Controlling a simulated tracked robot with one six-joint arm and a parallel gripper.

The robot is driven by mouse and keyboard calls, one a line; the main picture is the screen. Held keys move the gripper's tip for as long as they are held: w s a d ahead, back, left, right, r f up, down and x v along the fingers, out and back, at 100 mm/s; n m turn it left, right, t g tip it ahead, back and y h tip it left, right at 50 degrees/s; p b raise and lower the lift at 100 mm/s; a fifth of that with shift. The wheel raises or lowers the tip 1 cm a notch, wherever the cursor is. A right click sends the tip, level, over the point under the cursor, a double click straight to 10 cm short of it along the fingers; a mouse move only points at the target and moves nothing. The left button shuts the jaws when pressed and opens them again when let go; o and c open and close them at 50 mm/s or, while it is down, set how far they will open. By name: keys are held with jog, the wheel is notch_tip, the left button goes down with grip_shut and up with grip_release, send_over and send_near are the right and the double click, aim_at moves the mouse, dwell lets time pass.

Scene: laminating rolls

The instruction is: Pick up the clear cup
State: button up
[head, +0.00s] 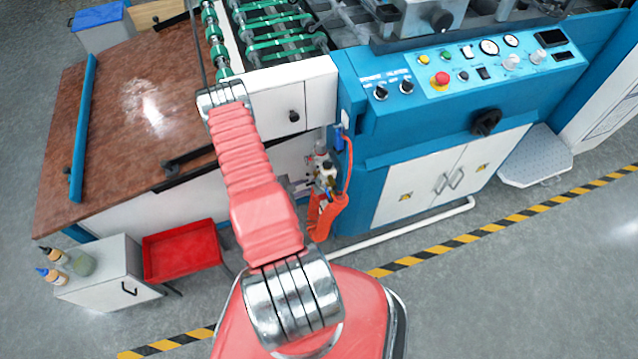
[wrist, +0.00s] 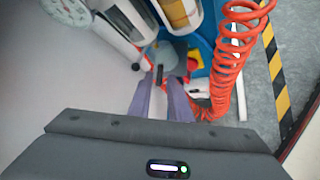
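The clear cup (head: 83,264) looks like a small greenish see-through vessel. It stands upright on the white cabinet (head: 110,275) at the lower left of the head view, beside two small bottles. My gripper (wrist: 159,82) shows in the wrist view with two purple-grey fingers and a gap between them. It looks open, and no cup is between the fingers. It points toward the air fittings and red coiled hose, away from the cup. I cannot make out the gripper clearly in the head view, where my red arm reaches up the middle. The cup is not in the wrist view.
A red tray table (head: 182,250) is right of the cabinet. The brown tabletop (head: 120,120) is behind. A coiled red hose (wrist: 238,60) hangs near my gripper.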

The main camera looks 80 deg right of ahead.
aim_at(316, 184)
jog(key=shift+x, duration=1.3)
jog(key=shift+c, duration=0.5)
grip_shut()
